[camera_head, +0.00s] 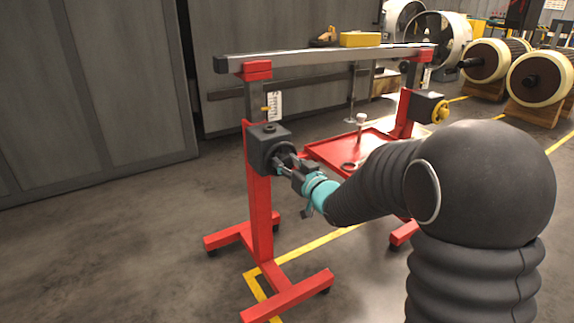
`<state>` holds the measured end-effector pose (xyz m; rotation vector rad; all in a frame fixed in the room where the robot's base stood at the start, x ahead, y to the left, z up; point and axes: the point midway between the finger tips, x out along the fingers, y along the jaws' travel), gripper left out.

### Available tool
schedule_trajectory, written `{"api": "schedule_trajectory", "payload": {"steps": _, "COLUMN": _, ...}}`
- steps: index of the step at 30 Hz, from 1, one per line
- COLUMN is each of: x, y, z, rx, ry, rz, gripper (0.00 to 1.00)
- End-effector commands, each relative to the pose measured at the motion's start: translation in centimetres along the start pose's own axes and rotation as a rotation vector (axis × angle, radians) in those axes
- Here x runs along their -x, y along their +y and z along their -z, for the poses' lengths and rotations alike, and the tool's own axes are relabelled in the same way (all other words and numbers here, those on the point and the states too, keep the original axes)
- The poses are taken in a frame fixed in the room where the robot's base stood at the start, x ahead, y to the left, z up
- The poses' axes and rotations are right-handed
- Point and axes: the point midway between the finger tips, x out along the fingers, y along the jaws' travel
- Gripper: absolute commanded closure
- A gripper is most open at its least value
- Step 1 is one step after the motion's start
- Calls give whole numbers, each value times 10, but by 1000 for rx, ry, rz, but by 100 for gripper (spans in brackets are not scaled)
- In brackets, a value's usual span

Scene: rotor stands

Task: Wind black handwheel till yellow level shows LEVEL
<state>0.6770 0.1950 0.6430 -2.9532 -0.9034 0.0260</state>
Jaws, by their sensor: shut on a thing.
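The black handwheel (286,150) sits on the dark gearbox (266,138) of the near red stand. My gripper (281,167) reaches it from the right and is shut on it; the fingers and my arm hide part of the wheel. The yellow level (360,39) lies on the grey beam (300,57) that spans both stands. Its reading is too small to make out, and I cannot tell whether the beam is tilted. A white scale (274,105) with a small yellow pointer (265,109) stands above the gearbox.
The far red stand (404,115) carries a yellow handwheel (440,111). A red tray (352,147) with small items lies between the stands. Large rotors (543,78) rest at the right. The floor at the front left is clear.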

Motion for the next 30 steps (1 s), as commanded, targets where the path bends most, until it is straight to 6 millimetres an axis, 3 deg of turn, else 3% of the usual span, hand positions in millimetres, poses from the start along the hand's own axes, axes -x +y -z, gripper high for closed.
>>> {"api": "schedule_trajectory", "payload": {"steps": 8, "x": 0, "y": 0, "z": -4, "rx": 160, "ry": 4, "rz": 0, "gripper": 92}}
{"api": "schedule_trajectory", "payload": {"steps": 30, "x": -1, "y": -3, "z": 0, "rx": 854, "ry": 2, "rz": 1, "gripper": 92}}
